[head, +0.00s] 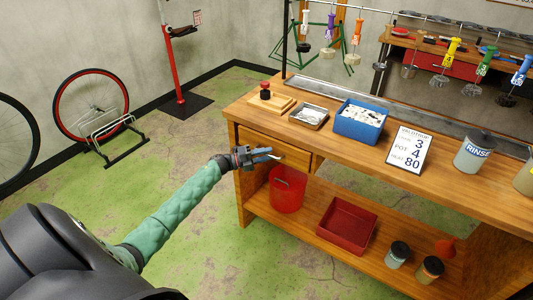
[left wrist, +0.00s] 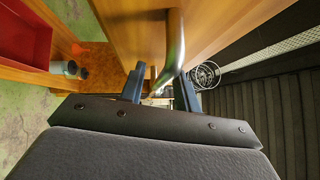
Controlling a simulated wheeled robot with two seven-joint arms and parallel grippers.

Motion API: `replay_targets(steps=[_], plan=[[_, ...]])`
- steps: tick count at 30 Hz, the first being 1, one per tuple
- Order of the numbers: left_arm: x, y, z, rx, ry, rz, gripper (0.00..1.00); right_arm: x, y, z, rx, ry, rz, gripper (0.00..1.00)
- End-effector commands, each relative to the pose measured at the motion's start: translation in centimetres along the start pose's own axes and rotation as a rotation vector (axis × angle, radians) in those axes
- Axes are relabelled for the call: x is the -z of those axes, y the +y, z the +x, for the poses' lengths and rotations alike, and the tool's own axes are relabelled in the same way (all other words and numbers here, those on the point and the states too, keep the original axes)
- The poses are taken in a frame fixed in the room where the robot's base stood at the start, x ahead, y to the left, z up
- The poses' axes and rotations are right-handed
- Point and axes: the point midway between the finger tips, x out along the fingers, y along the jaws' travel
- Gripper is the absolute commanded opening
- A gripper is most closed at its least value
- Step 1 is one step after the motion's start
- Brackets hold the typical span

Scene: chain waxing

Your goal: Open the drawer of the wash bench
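The wash bench (head: 335,140) is a wooden bench on the right of the head view. Its drawer (head: 293,157) has a plain wooden front under the left end of the top and sits flush with the bench. My left gripper (head: 269,156) is at the drawer front. In the left wrist view a round metal handle (left wrist: 174,45) runs between the two fingers of this gripper (left wrist: 162,80). The fingers stand apart, with a gap visible beside the handle; contact is not clear. My right gripper is not in view.
A red bucket (head: 287,190), a red tray (head: 346,222) and small jars (head: 397,254) stand on the lower shelf. The top holds a blue box (head: 361,122), a sign (head: 409,151) and a rinse pot (head: 473,154).

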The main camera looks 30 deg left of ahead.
Motion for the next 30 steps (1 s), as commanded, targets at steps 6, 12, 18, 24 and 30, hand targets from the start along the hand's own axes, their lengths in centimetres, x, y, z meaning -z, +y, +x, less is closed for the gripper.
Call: replay_targets(steps=[6, 12, 18, 24, 30], plan=[[0.0, 0.03, 0.46, -0.001, 0.0, 0.0, 0.32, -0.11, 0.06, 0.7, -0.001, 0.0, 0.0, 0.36], [0.0, 0.03, 0.47, -0.001, 0.0, 0.0, 0.32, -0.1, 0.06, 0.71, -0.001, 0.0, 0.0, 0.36], [0.0, 0.02, 0.46, -0.001, 0.0, 0.0, 0.0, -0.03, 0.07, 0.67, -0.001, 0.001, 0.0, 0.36], [0.03, 0.03, 0.43, -0.001, 0.0, 0.0, 0.0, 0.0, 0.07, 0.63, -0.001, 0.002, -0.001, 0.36], [0.71, -0.17, -0.23, -0.001, 0.001, 0.0, 0.0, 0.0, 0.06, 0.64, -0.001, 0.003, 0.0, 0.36]])
